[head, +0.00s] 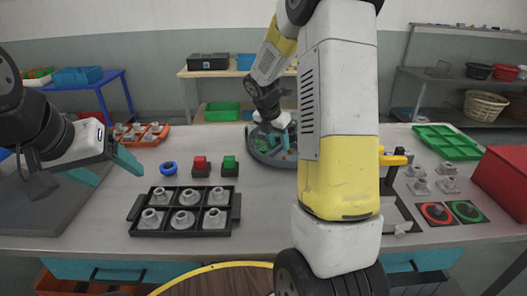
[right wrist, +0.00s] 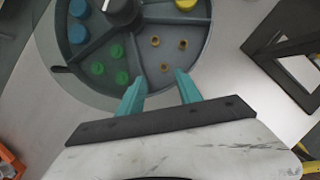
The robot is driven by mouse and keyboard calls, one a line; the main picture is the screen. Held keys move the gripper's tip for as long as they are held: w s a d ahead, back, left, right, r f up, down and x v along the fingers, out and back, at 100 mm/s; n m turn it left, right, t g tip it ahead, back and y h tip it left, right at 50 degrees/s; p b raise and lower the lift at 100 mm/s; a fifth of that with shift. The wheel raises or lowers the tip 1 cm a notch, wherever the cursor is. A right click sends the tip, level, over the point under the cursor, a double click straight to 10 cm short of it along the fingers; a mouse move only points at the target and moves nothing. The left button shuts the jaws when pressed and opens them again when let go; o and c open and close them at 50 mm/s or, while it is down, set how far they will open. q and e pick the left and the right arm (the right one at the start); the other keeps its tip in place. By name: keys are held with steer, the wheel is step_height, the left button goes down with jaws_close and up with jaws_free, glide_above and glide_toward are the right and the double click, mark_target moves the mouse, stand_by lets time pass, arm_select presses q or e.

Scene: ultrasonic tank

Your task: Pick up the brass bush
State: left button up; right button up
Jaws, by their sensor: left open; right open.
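Three small brass bushes (right wrist: 164,69) sit in one compartment of a round grey divided tray (right wrist: 207,82) in the right wrist view. In the head view the tray (head: 262,154) stands at the back middle of the table, partly hidden by my right arm. My right gripper (right wrist: 160,84) is open and empty, its fingers at the near side of the bush compartment; it also shows over the tray in the head view (head: 277,140). My left gripper (head: 107,168) is open and empty over the left of the table.
Other tray compartments hold blue (right wrist: 79,8), green (right wrist: 117,51) and yellow (right wrist: 186,4) parts. A dark knob (right wrist: 120,10) rises at the tray's centre. A black frame (right wrist: 290,65) stands to the right. A black rack (head: 160,230) with grey parts is front left.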

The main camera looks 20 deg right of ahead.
mark_target(283, 157)
steer(key=x, duration=0.6)
steer(key=shift+s+d+f, duration=0.25)
steer(key=shift+d+f, duration=0.1)
jaws_close()
